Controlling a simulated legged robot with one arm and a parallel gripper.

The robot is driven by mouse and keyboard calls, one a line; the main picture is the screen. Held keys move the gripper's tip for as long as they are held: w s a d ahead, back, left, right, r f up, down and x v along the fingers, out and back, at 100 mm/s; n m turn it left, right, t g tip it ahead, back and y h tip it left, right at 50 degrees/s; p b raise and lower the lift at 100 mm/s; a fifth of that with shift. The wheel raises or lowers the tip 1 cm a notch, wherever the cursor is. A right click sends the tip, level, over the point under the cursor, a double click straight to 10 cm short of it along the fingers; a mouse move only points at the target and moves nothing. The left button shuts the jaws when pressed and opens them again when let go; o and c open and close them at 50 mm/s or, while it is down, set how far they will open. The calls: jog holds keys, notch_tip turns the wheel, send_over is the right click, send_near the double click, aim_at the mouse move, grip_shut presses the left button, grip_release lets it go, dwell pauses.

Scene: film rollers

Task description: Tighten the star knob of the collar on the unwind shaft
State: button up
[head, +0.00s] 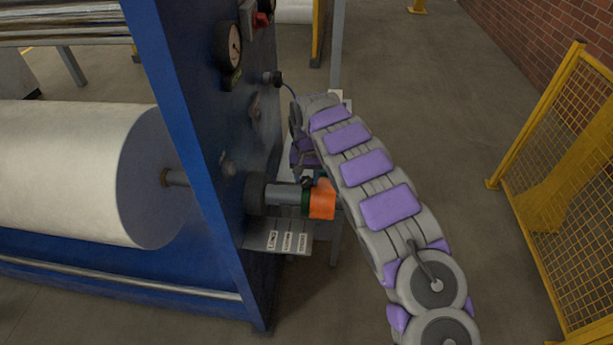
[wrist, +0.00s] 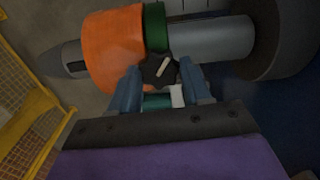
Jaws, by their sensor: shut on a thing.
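The unwind shaft (head: 284,194) sticks out of the blue machine frame and also shows as a grey cylinder in the wrist view (wrist: 212,40). A green collar (wrist: 155,27) sits around the shaft, against an orange roll (wrist: 110,47); the roll also shows in the head view (head: 322,199). The black star knob (wrist: 158,72), with a pale pointer mark, is on the collar's side facing my wrist camera. My gripper (wrist: 160,76) is shut on the knob, one finger on each side. In the head view my arm hides most of the gripper.
The blue machine frame (head: 195,130) with a gauge (head: 234,45) stands left of my arm. A small shelf with labels (head: 287,242) is below the shaft. A yellow mesh fence (head: 565,190) stands right; floor between is clear.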

aim_at(305, 179)
jog(key=shift+a+n, duration=0.1)
jog(key=shift+n, duration=0.6)
jog(key=o, duration=1.1)
jog(key=shift+c, duration=0.2)
jog(key=shift+r, duration=0.1)
notch_tip(305, 179, up, 17)
jog(key=p, duration=0.1)
jog(key=shift+a, duration=0.15)
